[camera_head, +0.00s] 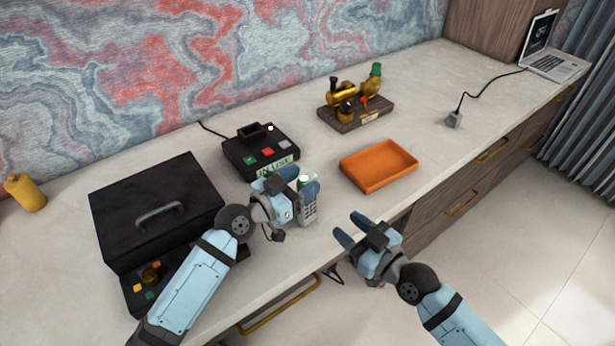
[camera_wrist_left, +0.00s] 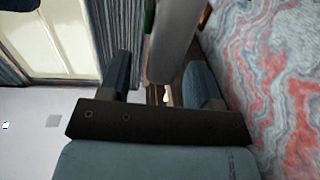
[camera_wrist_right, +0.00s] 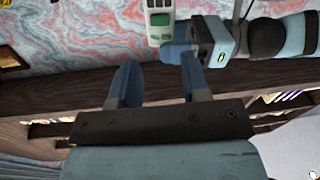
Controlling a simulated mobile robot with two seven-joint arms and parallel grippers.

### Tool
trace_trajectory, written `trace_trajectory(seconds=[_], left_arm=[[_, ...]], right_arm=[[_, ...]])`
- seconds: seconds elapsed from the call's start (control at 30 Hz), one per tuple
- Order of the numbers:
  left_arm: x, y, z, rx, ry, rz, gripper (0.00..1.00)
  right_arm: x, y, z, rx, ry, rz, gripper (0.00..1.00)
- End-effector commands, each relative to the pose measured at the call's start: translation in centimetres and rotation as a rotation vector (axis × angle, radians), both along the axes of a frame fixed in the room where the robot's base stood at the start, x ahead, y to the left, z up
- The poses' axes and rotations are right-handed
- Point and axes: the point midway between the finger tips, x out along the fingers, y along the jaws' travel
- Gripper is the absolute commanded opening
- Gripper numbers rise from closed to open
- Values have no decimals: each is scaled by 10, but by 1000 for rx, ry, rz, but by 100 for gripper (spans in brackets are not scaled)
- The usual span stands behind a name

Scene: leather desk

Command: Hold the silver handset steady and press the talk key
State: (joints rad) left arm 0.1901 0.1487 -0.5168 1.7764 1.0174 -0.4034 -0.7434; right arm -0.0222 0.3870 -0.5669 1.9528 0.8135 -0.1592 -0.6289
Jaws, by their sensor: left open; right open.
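The silver handset (camera_head: 309,212) stands upright near the counter's front edge, its keypad facing the front. My left gripper (camera_head: 296,186) is open, with its fingers around the handset's upper part. In the left wrist view the grey handset (camera_wrist_left: 180,38) passes between the two spread fingers (camera_wrist_left: 162,82). My right gripper (camera_head: 353,229) is open and empty, to the right of the handset and apart from it. In the right wrist view its fingers (camera_wrist_right: 158,82) are spread, and the handset (camera_wrist_right: 160,20) shows at the top, partly cut off. I cannot make out the talk key.
A black base unit (camera_head: 262,150) with colored buttons stands behind the handset. An orange tray (camera_head: 378,166) lies to the right. A black box (camera_head: 155,208) stands at left, near my left arm. A brass model (camera_head: 350,98) on a wooden base stands farther back.

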Motion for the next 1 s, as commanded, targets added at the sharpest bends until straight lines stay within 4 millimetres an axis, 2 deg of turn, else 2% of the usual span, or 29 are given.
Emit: trace_trajectory(seconds=[0.2, 0.5, 0.57, 0.77, 0.8, 0.97, 1.0], left_arm=[[12, -13, 0, 0, 0, 0, 57], [13, -14, 0, 1, -1, 0, 57], [13, -14, 0, 1, -1, 0, 46], [13, -14, 0, 1, -1, 0, 0], [13, -14, 0, 1, -1, 0, 0], [12, -14, 0, 1, -1, 0, 0], [12, -14, 0, 0, 0, 0, 0]], right_arm=[[0, 0, 0, 0, 0, 0, 43], [0, 0, 0, 0, 0, 0, 43], [0, 0, 0, 0, 0, 0, 43], [0, 0, 0, 0, 0, 0, 43], [0, 0, 0, 0, 0, 0, 40], [0, 0, 0, 0, 0, 0, 4], [0, 0, 0, 0, 0, 0, 0]])
